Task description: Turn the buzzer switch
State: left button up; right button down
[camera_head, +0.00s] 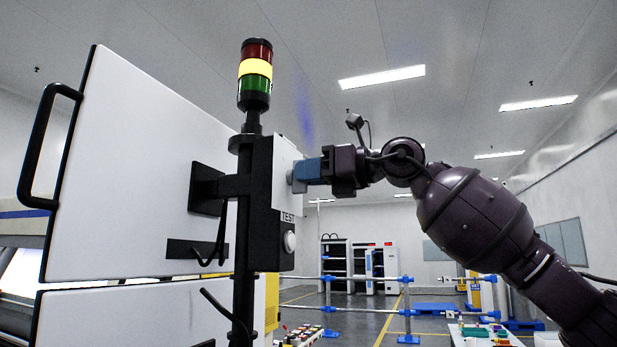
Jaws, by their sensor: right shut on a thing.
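A dark switch box (263,205) with a pale front face is mounted on a black post beside a large white panel. A signal tower (254,76) with red, yellow and green sections stands on top, its yellow section bright. A round white button (289,241) sits under a "TEST" label on the box. My right gripper (302,172) comes in from the right, its blue fingers at the upper part of the box face. It is shut on the buzzer switch there, which the fingers mostly hide. My left gripper is not in view.
The large white panel (135,170) with a black handle (38,145) fills the left. Grey rails with blue joints (408,313) cross the floor beyond. Dark shelves (350,262) stand at the back. The space right of the box is taken by my right arm.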

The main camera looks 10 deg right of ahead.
jog(key=m, duration=0.7)
jog(key=shift+w+d+f+m+b, duration=0.1)
jog(key=shift+w+m+b, duration=0.05)
jog(key=shift+m+b, duration=0.25)
jog(key=shift+m, duration=0.3)
jog(key=c, duration=1.2)
grip_release()
jog(key=b+v, duration=0.2)
jog(key=v, duration=0.8)
jog(key=shift+s+d, duration=0.25)
jog(key=shift+d, duration=0.1)
